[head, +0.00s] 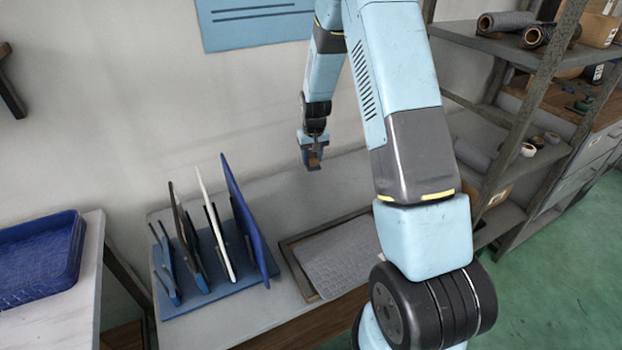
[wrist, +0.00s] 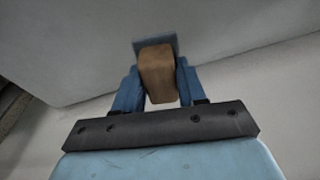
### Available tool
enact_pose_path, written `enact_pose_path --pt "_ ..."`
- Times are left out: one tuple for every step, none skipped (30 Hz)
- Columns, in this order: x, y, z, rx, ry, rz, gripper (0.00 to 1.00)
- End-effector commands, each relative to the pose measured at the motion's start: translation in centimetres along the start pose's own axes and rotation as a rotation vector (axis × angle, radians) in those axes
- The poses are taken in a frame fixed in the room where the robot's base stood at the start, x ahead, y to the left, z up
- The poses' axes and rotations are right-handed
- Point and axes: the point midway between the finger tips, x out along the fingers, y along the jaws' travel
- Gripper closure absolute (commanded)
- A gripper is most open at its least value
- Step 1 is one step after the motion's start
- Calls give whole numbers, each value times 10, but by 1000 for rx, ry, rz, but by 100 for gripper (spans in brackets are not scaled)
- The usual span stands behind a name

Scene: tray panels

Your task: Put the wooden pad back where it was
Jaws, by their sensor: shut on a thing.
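The wooden pad (wrist: 158,76) is a small brown block in the wrist view, held between the two blue fingers of my gripper (wrist: 157,82). A flat blue-grey square (wrist: 154,44) shows just beyond the block; I cannot tell whether it is joined to it. In the head view my gripper (head: 312,152) hangs fingers down near the wall, above the back of the grey bench (head: 345,180). A small bit of the brown block shows at its fingertips. My gripper is shut on the block, which looks clear of the bench top.
A blue rack (head: 205,296) holds several upright panels, including a white panel (head: 216,225) and a blue panel (head: 245,218). A framed tray (head: 290,262) with a grey textured sheet (head: 340,258) lies right of it. A blue basket (head: 38,262) stands left; shelves (head: 520,60) stand right.

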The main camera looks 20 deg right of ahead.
Motion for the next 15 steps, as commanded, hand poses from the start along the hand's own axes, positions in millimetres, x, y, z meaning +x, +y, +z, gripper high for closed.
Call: enact_pose_path --pt "0 4 0 6 0 1 88" --pt "0 5 0 8 0 1 88" --pt "0 7 0 11 0 2 88" --pt "0 7 0 15 0 2 88" --pt "-1 7 1 21 0 3 88" --pt "-2 7 3 34 0 5 88" --pt "-3 6 4 51 -1 8 88" --pt "-4 5 7 71 -1 11 88" --pt "-6 4 10 107 -1 18 88" --pt "-9 2 13 139 0 22 88" --pt "-12 2 17 178 0 29 88" --pt "-15 -1 22 233 0 37 88" --pt "-18 -2 26 281 0 44 88" --pt "-22 -3 31 329 0 52 88" --pt "-26 -5 36 394 1 61 88"
